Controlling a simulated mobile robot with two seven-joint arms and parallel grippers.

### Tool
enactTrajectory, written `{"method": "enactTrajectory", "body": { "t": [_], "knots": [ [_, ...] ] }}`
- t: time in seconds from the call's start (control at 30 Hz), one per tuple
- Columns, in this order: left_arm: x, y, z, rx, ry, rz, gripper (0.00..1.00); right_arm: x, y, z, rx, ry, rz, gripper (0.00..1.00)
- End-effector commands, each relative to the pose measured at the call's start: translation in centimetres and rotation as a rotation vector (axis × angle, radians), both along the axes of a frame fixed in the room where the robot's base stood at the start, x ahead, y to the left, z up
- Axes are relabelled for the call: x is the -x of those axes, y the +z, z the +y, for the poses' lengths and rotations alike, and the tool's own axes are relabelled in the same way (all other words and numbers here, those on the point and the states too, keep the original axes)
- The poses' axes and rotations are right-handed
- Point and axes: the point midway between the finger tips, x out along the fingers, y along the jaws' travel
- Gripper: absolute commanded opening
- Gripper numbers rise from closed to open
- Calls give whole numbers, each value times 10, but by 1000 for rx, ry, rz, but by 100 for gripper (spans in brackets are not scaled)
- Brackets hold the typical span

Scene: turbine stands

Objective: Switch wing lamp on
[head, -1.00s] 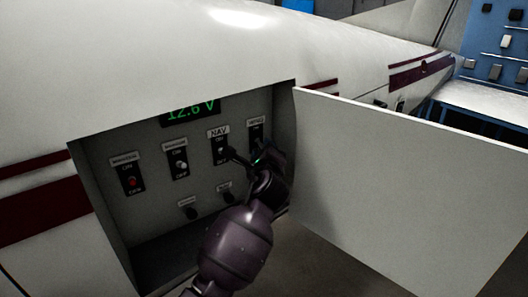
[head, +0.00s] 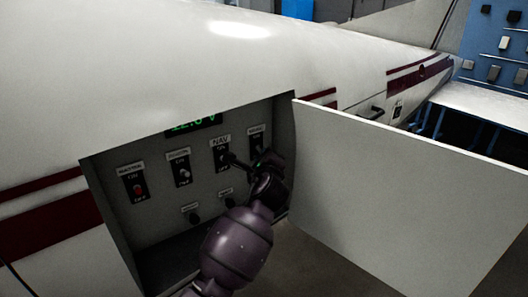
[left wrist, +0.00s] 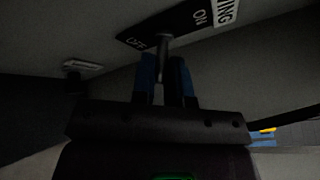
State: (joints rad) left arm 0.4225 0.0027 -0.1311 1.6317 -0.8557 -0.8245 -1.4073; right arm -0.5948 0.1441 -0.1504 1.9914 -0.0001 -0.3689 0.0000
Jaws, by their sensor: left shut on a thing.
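The wing lamp switch (head: 258,140) is the rightmost of the upper row on the grey panel inside the aircraft's open bay. My left gripper (head: 250,158) covers its lower part in the head view. In the left wrist view, the black plate ending in "ING" carries ON and OFF labels. Its metal lever (left wrist: 163,46) sits between the blue-padded fingers of my left gripper (left wrist: 163,66), which is shut on it. The lever's exact tilt is hard to tell. My right gripper is not in view.
The NAV switch (head: 222,157) is close left of my gripper. Two more switches (head: 181,172) (head: 136,187) and small knobs (head: 226,204) share the panel. The open white door (head: 410,190) stands close on the right. A blue workbench (head: 480,105) is beyond.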

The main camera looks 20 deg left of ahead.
Motion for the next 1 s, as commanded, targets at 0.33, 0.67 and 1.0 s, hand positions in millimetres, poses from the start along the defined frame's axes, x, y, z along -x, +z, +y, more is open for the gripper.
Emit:
{"method": "enactTrajectory", "body": {
  "t": [0.33,0.67,1.0],
  "knots": [
    [1,10,-1,130,-1,103,0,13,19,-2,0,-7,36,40],
    [0,21,-1,331,-1,258,0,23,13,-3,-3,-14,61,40],
    [-2,30,2,511,-1,401,0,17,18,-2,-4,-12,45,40]
  ]
}}
